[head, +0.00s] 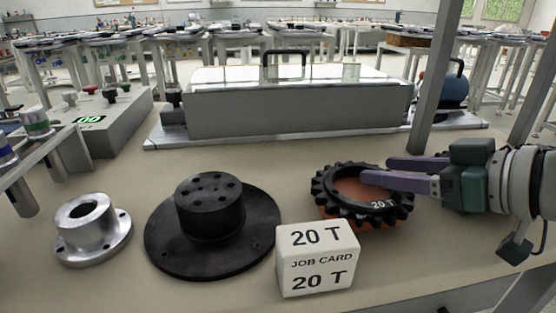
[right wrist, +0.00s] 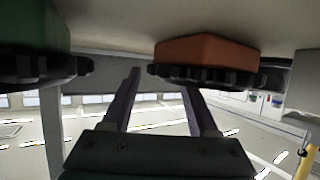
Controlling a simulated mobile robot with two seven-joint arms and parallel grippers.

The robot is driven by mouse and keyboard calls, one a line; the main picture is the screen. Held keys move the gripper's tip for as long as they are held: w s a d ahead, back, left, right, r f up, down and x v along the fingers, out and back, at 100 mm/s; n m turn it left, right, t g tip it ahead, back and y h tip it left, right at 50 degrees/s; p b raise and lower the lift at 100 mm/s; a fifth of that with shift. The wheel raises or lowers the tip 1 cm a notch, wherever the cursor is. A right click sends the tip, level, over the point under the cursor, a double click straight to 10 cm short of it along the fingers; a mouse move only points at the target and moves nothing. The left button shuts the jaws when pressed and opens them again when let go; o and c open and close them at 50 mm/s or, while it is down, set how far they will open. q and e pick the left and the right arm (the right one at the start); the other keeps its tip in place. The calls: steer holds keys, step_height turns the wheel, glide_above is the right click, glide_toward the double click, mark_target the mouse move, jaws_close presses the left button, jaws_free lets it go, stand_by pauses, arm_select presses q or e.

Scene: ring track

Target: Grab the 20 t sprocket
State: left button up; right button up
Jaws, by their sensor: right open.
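The 20 t sprocket (head: 327,199) is a black toothed ring marked "20 T", lying on an orange base (head: 335,214) right of the job card. In the right wrist view the sprocket (right wrist: 205,75) shows with its orange block (right wrist: 205,50). My right gripper (head: 376,170) comes in from the right, open and empty, its purple fingers apart. One finger overlaps the ring's far right part in the head view. In the right wrist view one fingertip of my gripper (right wrist: 161,79) appears by the teeth; contact is unclear. My left gripper is not in view.
A white "20 T" job card block (head: 315,258) stands in front. A black flanged hub (head: 212,210) and a silver flange (head: 91,228) lie left. A long grey case (head: 290,112) stands behind. Another toothed part (right wrist: 40,68) under a green block shows in the wrist view.

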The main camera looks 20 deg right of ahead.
steer(key=shift+c, duration=0.2)
jaws_close()
stand_by(1.1)
